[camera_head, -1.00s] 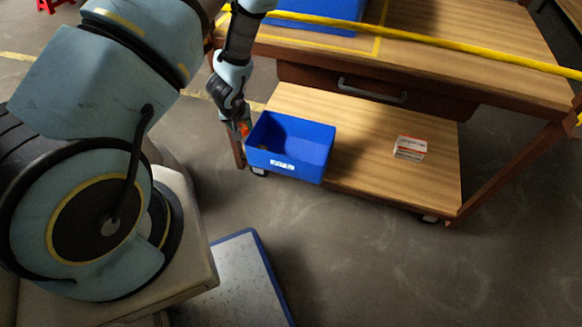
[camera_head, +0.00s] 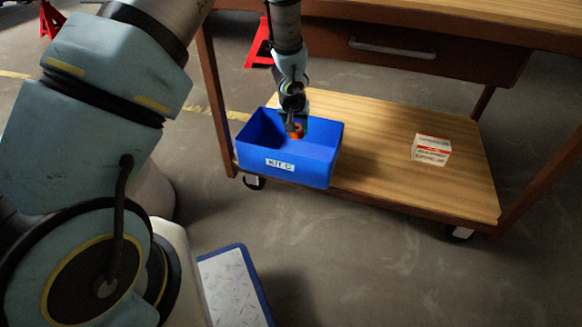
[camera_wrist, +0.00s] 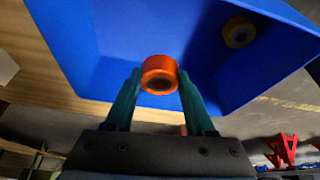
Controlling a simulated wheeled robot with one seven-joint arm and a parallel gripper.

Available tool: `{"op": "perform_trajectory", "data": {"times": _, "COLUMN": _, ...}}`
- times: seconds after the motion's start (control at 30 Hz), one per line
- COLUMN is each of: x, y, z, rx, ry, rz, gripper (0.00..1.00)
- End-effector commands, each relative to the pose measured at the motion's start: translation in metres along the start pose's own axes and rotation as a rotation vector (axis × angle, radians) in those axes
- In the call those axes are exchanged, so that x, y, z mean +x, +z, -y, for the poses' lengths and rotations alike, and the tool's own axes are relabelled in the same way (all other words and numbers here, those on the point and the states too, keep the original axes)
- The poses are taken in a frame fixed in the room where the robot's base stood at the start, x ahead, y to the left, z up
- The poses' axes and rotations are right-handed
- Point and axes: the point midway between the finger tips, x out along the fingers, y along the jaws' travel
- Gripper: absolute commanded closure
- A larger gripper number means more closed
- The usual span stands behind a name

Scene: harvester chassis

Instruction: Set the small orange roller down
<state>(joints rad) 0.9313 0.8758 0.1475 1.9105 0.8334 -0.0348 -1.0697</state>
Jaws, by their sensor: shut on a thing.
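The small orange roller (camera_wrist: 159,74) is between the fingertips of my gripper (camera_wrist: 158,88) in the wrist view. My gripper is shut on it. In the head view my gripper (camera_head: 295,131) points down over the blue bin (camera_head: 318,168), with the orange roller (camera_head: 296,132) at its tip. The bin is labelled "KIT C" and stands on the cart's lower shelf at its left end. In the wrist view, a yellowish roller (camera_wrist: 238,32) lies inside the blue bin (camera_wrist: 90,45). How far the held roller is above the bin's floor I cannot tell.
The wooden lower shelf (camera_head: 380,150) has a small white and red box (camera_head: 431,150) to the right of the bin. The upper tabletop and its drawer (camera_head: 400,50) overhang the shelf. A cart leg (camera_head: 214,90) stands left of the bin. A blue-edged platform (camera_head: 233,288) is in front.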

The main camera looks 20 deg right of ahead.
Motion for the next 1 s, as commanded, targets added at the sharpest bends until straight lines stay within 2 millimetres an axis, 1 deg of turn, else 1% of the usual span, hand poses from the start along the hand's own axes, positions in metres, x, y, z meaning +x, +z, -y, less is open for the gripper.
{"op": "perform_trajectory", "data": {"times": 0.2, "x": -0.008, "y": 0.001, "z": -0.004, "rx": 0.004, "ry": 0.001, "rz": 0.006, "gripper": 1.0}}
{"op": "perform_trajectory", "data": {"times": 0.33, "x": -0.006, "y": 0.003, "z": -0.003, "rx": 0.005, "ry": -0.001, "rz": 0.004, "gripper": 1.0}}
{"op": "perform_trajectory", "data": {"times": 0.43, "x": 0.009, "y": 0.01, "z": -0.004, "rx": 0.007, "ry": -0.001, "rz": 0.003, "gripper": 1.0}}
{"op": "perform_trajectory", "data": {"times": 0.6, "x": 0.041, "y": 0.024, "z": -0.003, "rx": 0.006, "ry": -0.002, "rz": 0.003, "gripper": 1.0}}
{"op": "perform_trajectory", "data": {"times": 0.7, "x": 0.052, "y": 0.028, "z": -0.003, "rx": 0.005, "ry": -0.001, "rz": 0.002, "gripper": 1.0}}
{"op": "perform_trajectory", "data": {"times": 0.87, "x": 0.061, "y": 0.031, "z": -0.003, "rx": 0.006, "ry": -0.001, "rz": 0.001, "gripper": 1.0}}
{"op": "perform_trajectory", "data": {"times": 1.0, "x": 0.079, "y": 0.039, "z": -0.003, "rx": 0.006, "ry": -0.001, "rz": 0.003, "gripper": 1.0}}
